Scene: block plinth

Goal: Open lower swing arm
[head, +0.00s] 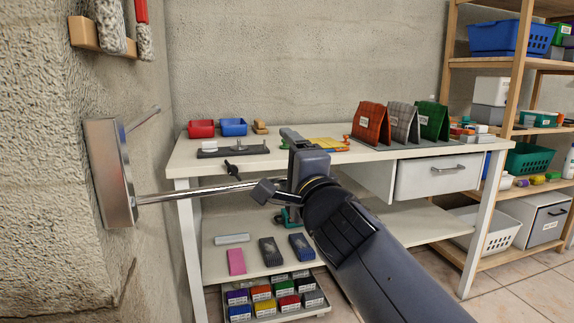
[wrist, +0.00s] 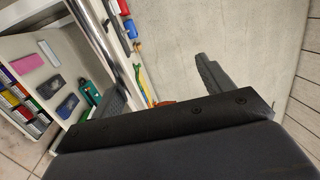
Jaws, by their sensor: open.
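A metal wall plate (head: 110,172) is fixed to the wall at the left in the head view. The lower swing arm (head: 195,192), a shiny rod, sticks out from it to the right, over the front of the bench. Its far end is hidden at my gripper. A shorter-looking upper swing arm (head: 143,118) points up and away beside the wall. My gripper (head: 277,163) is open at the rod's outer end. In the wrist view, the lower swing arm (wrist: 98,40) runs down beside the left finger into the open gripper (wrist: 160,86). Contact cannot be told.
A white workbench (head: 350,155) stands behind, with red and blue bins (head: 232,127), sanding holders and a drawer (head: 440,176). Its lower shelf (head: 260,255) holds several blocks. A wooden rack (head: 505,90) stands at right.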

